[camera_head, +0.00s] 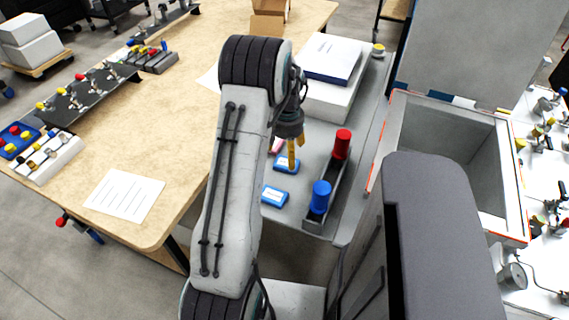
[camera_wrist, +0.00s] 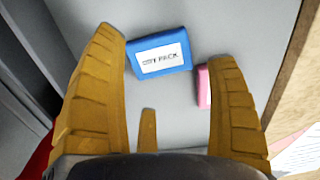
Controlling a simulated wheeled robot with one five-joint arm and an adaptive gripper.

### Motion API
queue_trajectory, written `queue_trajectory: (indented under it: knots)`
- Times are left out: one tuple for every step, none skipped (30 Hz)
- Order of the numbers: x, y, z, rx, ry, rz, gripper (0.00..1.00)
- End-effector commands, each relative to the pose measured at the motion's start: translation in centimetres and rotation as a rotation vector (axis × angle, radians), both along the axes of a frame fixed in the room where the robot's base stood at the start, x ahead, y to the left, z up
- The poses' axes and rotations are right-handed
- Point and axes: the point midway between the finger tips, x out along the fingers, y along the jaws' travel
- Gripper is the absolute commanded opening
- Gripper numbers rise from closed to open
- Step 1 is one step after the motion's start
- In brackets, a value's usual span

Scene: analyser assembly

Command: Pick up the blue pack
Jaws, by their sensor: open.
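Two small blue packs with white labels lie flat on the grey surface in the head view. One blue pack (camera_head: 287,166) is at my gripper (camera_head: 293,155), partly hidden behind its yellow fingers. The other blue pack (camera_head: 274,195) lies nearer the front edge. In the wrist view, a blue pack (camera_wrist: 158,53) with "PACK" readable on its label lies ahead, near the fingertips and tilted slightly. My gripper is open and empty, its fingers spread on either side of that pack. A pink item (camera_wrist: 203,88) lies just right of it, beside the right finger.
A dark narrow tray (camera_head: 334,190) holding a red cylinder (camera_head: 342,144) and a blue cylinder (camera_head: 320,196) stands right of the packs. White boxes with a blue-edged top (camera_head: 332,60) stand behind. A grey open bin (camera_head: 450,112) is to the right, a wooden table (camera_head: 160,130) to the left.

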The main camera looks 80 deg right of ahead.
Motion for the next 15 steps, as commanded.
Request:
queue_trajectory:
  knots:
    - [0.0,0.1,-0.5,0.002,0.000,0.001,0.80]
    - [0.0,0.1,-0.8,0.003,0.000,0.001,0.80]
    - [0.0,0.1,-1.3,0.003,0.000,0.001,0.80]
    - [0.1,0.1,-1.7,0.003,0.000,0.001,0.80]
    - [0.1,0.2,-2.1,0.004,-0.001,0.001,0.80]
    - [0.1,0.2,-2.6,0.003,0.000,0.001,0.80]
    - [0.1,0.2,-3.0,0.004,-0.001,0.002,0.80]
    - [0.1,0.2,-3.3,0.003,0.000,0.002,0.80]
    - [0.1,0.1,-3.6,0.002,0.000,0.002,0.80]
    - [0.1,0.1,-3.9,0.001,0.000,0.002,0.80]
    - [0.1,0.1,-4.1,0.002,0.000,0.002,0.80]
    - [0.1,0.1,-4.3,0.001,0.000,0.002,0.80]
    - [0.1,0.1,-4.5,0.001,0.000,0.002,0.80]
    - [0.1,0.1,-4.6,0.000,0.000,0.002,0.80]
    - [0.1,0.1,-4.6,-0.001,0.000,0.002,0.80]
